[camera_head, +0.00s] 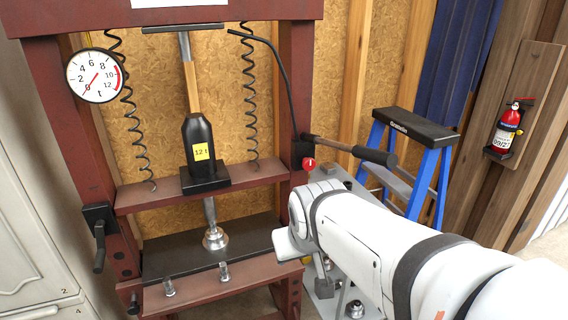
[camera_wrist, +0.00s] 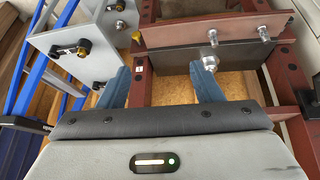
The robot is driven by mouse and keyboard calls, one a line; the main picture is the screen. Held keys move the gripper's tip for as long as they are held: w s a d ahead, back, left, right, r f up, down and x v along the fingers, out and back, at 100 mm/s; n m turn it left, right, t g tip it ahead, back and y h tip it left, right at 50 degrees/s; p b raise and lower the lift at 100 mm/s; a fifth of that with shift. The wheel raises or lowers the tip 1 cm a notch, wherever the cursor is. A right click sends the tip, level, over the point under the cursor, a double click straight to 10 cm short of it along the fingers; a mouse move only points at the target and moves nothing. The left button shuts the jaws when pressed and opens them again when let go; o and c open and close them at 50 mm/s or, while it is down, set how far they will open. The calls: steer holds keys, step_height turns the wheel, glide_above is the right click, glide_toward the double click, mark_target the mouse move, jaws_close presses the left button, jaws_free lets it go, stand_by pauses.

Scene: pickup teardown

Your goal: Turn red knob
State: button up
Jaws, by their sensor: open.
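The red knob (camera_head: 309,163) is a small round knob with a white mark, on the right post of the red press, beside the pump lever. In the head view my white arm (camera_head: 370,240) reaches in from the lower right, below and in front of the knob. Its fingers are hidden there. In the wrist view my gripper (camera_wrist: 161,88) shows two blue fingers, wide apart with nothing between them. The red press frame (camera_wrist: 140,90) lies beyond the fingers. I cannot make out the red knob in the wrist view.
The pump lever (camera_head: 350,148) sticks out right of the post. A blue stepladder (camera_head: 437,185) stands behind it. A fire extinguisher (camera_head: 507,130) hangs on the right. A grey bracket with bolts (camera_wrist: 80,48) is close to the left finger. A round gauge (camera_head: 95,75) is at upper left.

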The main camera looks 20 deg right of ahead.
steer(key=w+d+m+t+h+b, duration=0.1)
steer(key=w+d+t+h+b, duration=0.3)
steer(key=w+d, duration=0.7)
steer(key=n+t+y+b, duration=0.2)
steer(key=t+y+b, duration=0.25)
steer(key=t, duration=0.35)
glide_toward(310, 165)
steer(key=w, duration=0.1)
steer(key=shift+t+y, duration=0.3)
steer(key=shift+y, duration=0.25)
steer(key=shift+w+d+f+p, duration=0.15)
steer(key=shift+w+p, duration=0.3)
steer(key=shift+w, duration=1.55)
steer(key=shift+w+d+f+p, duration=0.15)
steer(key=shift+w+p, duration=0.3)
steer(key=shift+w, duration=1.6)
steer(key=shift+a, duration=0.1)
steer(key=shift+c, duration=0.5)
